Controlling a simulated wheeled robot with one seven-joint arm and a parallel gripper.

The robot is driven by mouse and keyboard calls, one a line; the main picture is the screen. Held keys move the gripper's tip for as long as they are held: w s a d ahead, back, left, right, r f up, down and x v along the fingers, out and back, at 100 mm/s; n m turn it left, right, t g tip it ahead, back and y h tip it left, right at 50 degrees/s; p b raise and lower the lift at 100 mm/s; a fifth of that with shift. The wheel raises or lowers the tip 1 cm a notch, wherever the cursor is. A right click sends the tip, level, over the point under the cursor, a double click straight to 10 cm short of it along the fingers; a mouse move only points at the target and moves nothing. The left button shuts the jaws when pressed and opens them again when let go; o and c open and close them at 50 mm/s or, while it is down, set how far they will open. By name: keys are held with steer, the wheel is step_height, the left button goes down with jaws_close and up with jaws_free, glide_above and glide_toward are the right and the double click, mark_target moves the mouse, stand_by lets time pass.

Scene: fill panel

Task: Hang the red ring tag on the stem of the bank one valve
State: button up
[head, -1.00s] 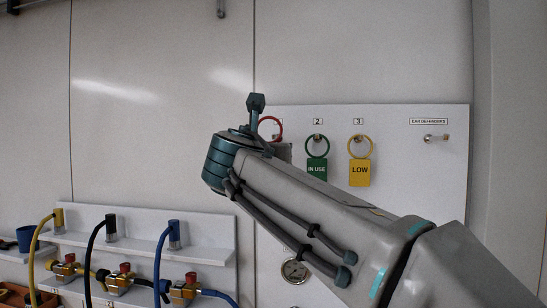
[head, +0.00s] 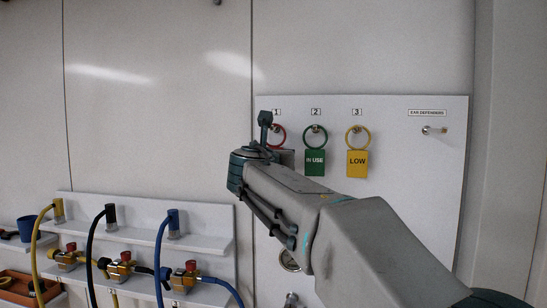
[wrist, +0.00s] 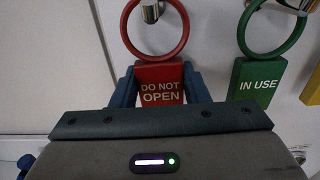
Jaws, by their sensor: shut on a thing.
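The red ring tag (wrist: 160,84), marked "DO NOT OPEN", is upright in the wrist view, with its red ring around a metal peg (wrist: 151,10). My gripper (wrist: 160,78) has its blue fingers on both sides of the tag's plate and is shut on it. In the head view, the red ring (head: 280,135) shows at the board's peg 1; my wrist hides most of the plate and the fingers. Several valves with red handles are at the lower left, including one by the yellow hose (head: 69,257); no bank label is readable.
A green "IN USE" tag (head: 315,162) and a yellow "LOW" tag (head: 357,163) hang close on the right. An empty ear defenders peg (head: 434,130) is farther right. Yellow, black and blue hoses arch before the shelf (head: 205,241) at lower left.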

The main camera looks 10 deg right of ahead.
steer(key=shift+f, duration=0.15)
steer(key=o, duration=0.9)
steer(key=shift+o, duration=0.2)
steer(key=shift+a+b, duration=0.1)
steer(key=shift+b, duration=0.2)
steer(key=b+v, duration=0.4)
steer(key=v, duration=0.9)
steer(key=shift+s+r, duration=0.25)
steer(key=shift+s, duration=0.25)
steer(key=shift+f, duration=0.1)
